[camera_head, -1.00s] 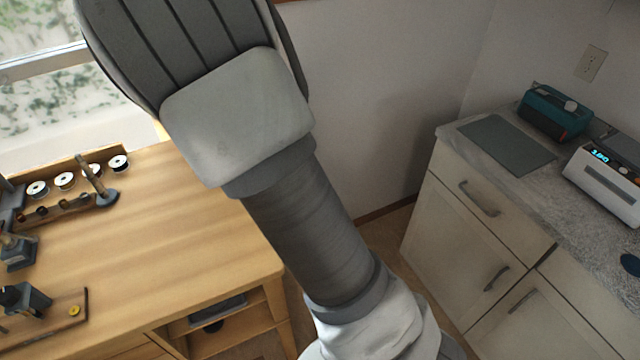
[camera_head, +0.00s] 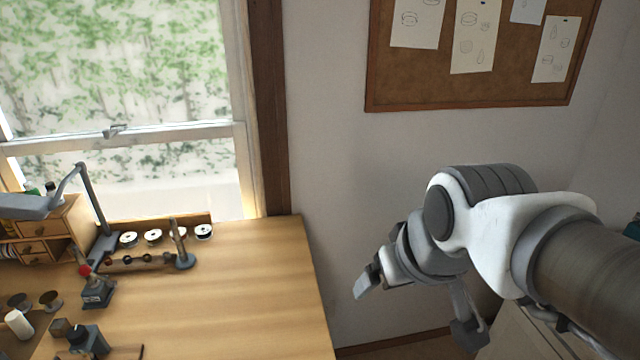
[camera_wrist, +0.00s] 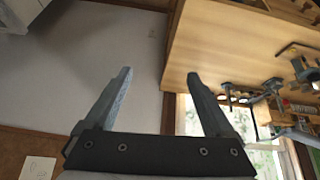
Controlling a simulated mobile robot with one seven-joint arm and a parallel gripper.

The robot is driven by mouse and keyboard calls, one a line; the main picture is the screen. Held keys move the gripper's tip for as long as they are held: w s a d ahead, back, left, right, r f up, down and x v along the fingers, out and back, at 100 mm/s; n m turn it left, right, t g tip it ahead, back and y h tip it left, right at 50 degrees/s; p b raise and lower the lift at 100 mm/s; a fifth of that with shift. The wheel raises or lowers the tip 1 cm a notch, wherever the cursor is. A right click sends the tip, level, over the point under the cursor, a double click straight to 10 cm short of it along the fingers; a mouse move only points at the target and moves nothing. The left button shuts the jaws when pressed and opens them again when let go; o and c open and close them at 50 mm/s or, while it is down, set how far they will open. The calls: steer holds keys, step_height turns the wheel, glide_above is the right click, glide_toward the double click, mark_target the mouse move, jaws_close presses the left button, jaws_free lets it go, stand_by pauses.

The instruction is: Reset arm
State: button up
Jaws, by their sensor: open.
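My gripper (camera_head: 415,312) is in the lower right of the head view, in front of the bare wall and to the right of the wooden workbench (camera_head: 250,300). Its two fingers are spread apart with nothing between them. In the wrist view, the open gripper (camera_wrist: 159,76) shows both grey fingers, with wall and the bench edge beyond them. My arm comes in from the right edge of the head view and is bent at the wrist. The gripper touches nothing that I can see.
The bench holds a lamp (camera_head: 92,205), a rack of spools (camera_head: 153,238), a small wooden drawer unit (camera_head: 45,235) and small tools. A window (camera_head: 120,90) is behind it. A cork board (camera_head: 480,85) hangs on the wall. A pale cabinet (camera_head: 510,335) is partly hidden behind my arm.

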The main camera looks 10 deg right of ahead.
steer(key=shift+m, duration=0.7)
steer(key=s, duration=0.4)
steer(key=shift+a+f, duration=0.15)
steer(key=shift+f, duration=0.1)
stand_by(0.3)
